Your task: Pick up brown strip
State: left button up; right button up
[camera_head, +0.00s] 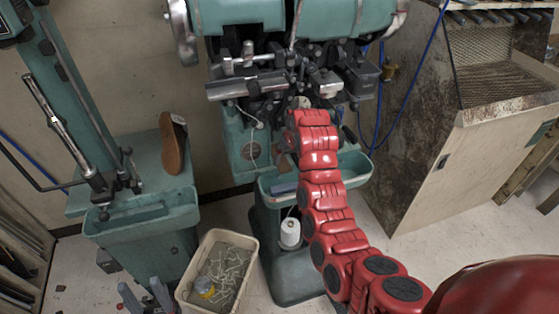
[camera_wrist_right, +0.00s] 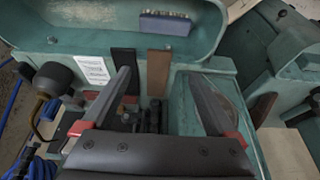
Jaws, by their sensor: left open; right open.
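The brown strip (camera_wrist_right: 158,72) shows in the right wrist view, upright in the picture against the green machine, just below a tray. A black strip (camera_wrist_right: 123,58) is to its left. My right gripper (camera_wrist_right: 160,74) is open, and the brown strip appears between its two fingers; I cannot tell how far beyond the tips it is. In the head view my red right arm reaches up to the machine and hides the strip and the right gripper's fingers. My left gripper (camera_head: 146,294) is open and empty at the bottom left, beside a bin.
A beige bin (camera_head: 252,244) with white scraps stands on the floor. A brown shoe sole (camera_head: 172,150) leans on the left green stand. The stitching machine (camera_head: 240,20) fills the top middle. In the wrist view a blue block (camera_wrist_right: 165,23) lies in the green tray (camera_wrist_right: 90,38).

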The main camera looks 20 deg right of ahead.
aim_at(285, 169)
jog(key=shift+w+p+x, duration=0.1)
jog(key=shift+p+x, duration=0.4)
jog(key=shift+x, duration=0.7)
jog(key=shift+w+p+x, duration=0.15)
jog(key=shift+p+x, duration=0.3)
jog(key=shift+x, duration=2.25)
jog(key=c, duration=1.4)
jog(key=shift+c, duration=0.2)
jog(key=shift+w+r, duration=0.1)
